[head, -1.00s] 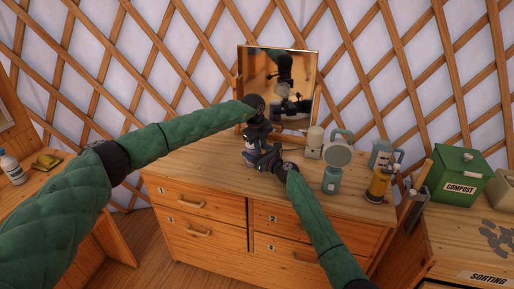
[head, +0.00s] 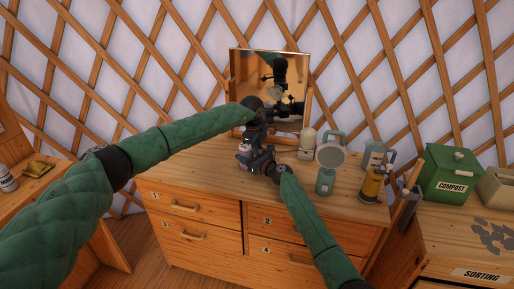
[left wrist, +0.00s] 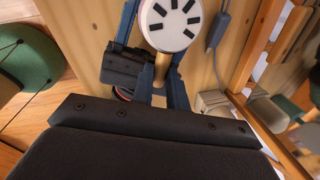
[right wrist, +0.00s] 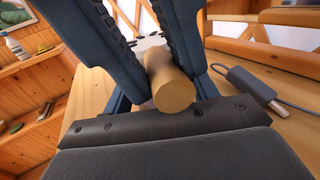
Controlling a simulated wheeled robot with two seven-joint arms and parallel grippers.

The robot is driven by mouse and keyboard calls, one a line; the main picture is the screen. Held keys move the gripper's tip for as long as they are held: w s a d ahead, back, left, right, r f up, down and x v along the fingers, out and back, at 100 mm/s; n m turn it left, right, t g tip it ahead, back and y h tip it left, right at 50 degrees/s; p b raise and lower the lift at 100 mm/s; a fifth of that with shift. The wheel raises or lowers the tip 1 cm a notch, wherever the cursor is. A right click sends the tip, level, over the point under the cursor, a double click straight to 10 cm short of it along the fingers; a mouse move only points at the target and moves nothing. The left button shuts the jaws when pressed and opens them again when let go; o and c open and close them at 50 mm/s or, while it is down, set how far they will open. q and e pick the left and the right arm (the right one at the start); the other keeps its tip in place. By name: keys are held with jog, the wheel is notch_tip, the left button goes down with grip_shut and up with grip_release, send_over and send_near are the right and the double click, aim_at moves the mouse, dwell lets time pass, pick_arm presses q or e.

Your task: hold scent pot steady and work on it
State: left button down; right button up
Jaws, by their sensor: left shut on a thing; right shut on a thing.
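The scent pot shows as a small white and dark piece (head: 244,154) at the back of the dresser top, mostly hidden by my grippers. Its white slotted top (left wrist: 168,22) shows in the left wrist view, with a tan stub below it. In the right wrist view a tan cylinder (right wrist: 172,90) of the pot sits between my right gripper's fingers (right wrist: 150,50), close to the slotted white face. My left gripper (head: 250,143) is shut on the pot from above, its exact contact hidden. My right gripper (head: 257,163) is shut on the tan cylinder from the front right.
A framed mirror (head: 270,82) stands close behind. A small grey box with a cable (right wrist: 243,86) lies near the pot. The dresser's front left is bare.

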pick_arm(q)
jog(key=c, duration=1.4)
grip_release()
jog(key=shift+o, duration=0.2)
notch_tip(320, 180, up, 12)
jog(key=s+a, duration=0.1)
jog(key=s, duration=0.1)
jog(key=shift+a, duration=0.2)
jog(key=shift+f, duration=0.1)
pick_arm(e)
jog(key=o, duration=1.4)
